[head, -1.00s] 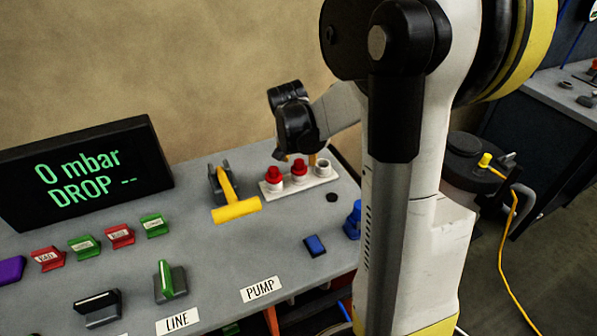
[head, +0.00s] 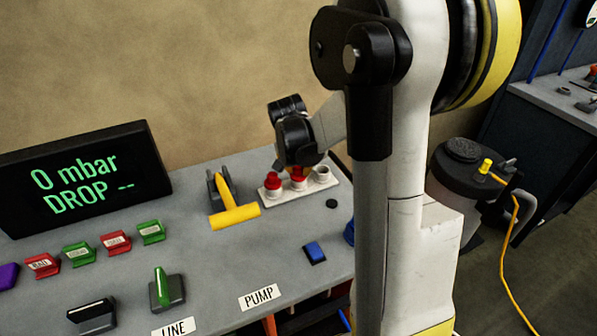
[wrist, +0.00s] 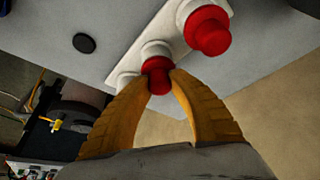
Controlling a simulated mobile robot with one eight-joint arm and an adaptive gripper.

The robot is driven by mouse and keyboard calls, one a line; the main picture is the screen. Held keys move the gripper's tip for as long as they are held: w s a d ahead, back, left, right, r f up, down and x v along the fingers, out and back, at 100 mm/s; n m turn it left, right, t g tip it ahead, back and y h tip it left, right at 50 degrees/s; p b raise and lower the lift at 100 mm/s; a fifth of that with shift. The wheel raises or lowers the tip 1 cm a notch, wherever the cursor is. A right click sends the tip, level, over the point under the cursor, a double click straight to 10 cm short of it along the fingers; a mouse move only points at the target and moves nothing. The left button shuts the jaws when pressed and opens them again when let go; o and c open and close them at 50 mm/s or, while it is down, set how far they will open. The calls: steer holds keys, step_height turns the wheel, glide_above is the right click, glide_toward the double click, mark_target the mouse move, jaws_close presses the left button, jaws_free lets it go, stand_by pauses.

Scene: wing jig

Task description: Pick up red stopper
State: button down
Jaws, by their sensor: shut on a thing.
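Two red stoppers stand at the left and middle places of a white rack (head: 330,186) on the grey bench. The left red stopper (head: 272,179) is free of my gripper; it also shows in the wrist view (wrist: 207,30). My gripper (wrist: 157,76) is shut on the middle red stopper (wrist: 156,72), with one yellow finger on each side of it. The middle stopper (head: 299,172) is partly hidden by my gripper in the head view. It is at its white collar; I cannot tell whether it is lifted at all. The right place (head: 321,174) shows no red stopper.
A yellow T-handle (head: 234,216) stands left of the rack. A black display (head: 85,178) stands at the back left. The wall is close behind.

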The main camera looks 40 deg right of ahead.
step_height(320, 180, up, 4)
steer(key=shift+r+p, duration=0.25)
steer(key=shift+p, duration=0.85)
steer(key=s+d+r+p, duration=0.1)
steer(key=s+r+p, duration=0.5)
steer(key=s+r, duration=0.3)
steer(key=shift+s+r, duration=0.25)
steer(key=shift+s, duration=1.05)
steer(key=shift+d, duration=0.1)
